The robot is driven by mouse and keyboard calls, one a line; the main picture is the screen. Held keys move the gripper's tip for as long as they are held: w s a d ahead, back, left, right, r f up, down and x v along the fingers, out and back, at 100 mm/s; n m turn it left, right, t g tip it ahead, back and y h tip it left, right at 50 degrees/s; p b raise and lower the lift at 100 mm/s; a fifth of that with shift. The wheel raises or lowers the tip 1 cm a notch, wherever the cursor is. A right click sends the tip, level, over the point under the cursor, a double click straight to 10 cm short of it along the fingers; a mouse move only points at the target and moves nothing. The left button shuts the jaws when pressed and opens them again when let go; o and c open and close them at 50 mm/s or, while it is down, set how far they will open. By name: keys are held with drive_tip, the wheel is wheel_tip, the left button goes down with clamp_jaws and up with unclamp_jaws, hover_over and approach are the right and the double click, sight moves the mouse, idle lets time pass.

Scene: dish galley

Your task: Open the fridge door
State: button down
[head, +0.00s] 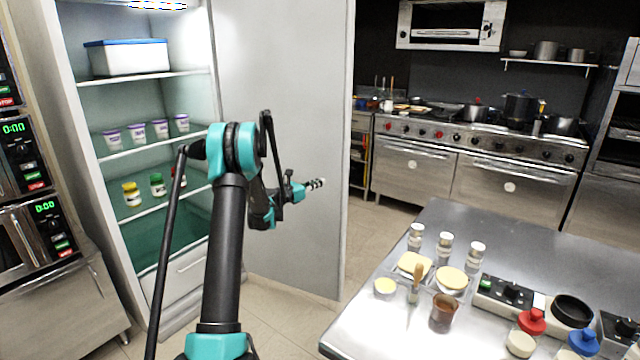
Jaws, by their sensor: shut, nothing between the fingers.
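The fridge (88,200) stands at the left with its lit inside and shelves in plain view. Its door (295,90) is swung wide open to the right, with its broad pale face toward me. My gripper (318,184) is shut and empty. In the picture it lies over the lower middle of the door, pointing right. I cannot tell whether it touches the door. My arm hides part of the fridge's right side and part of the door. No door handle shows.
A steel table (480,225) with jars, bowls and a control box fills the lower right. Microwaves (30,200) stand at the far left. Stoves (470,160) line the back wall. Tiled floor (375,225) is free between the door and the table.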

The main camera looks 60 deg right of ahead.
drive_tip(key=s+a, duration=0.1)
drive_tip(key=a, duration=0.9)
drive_tip(key=shift+s+a, duration=0.15)
drive_tip(key=shift+a, duration=0.15)
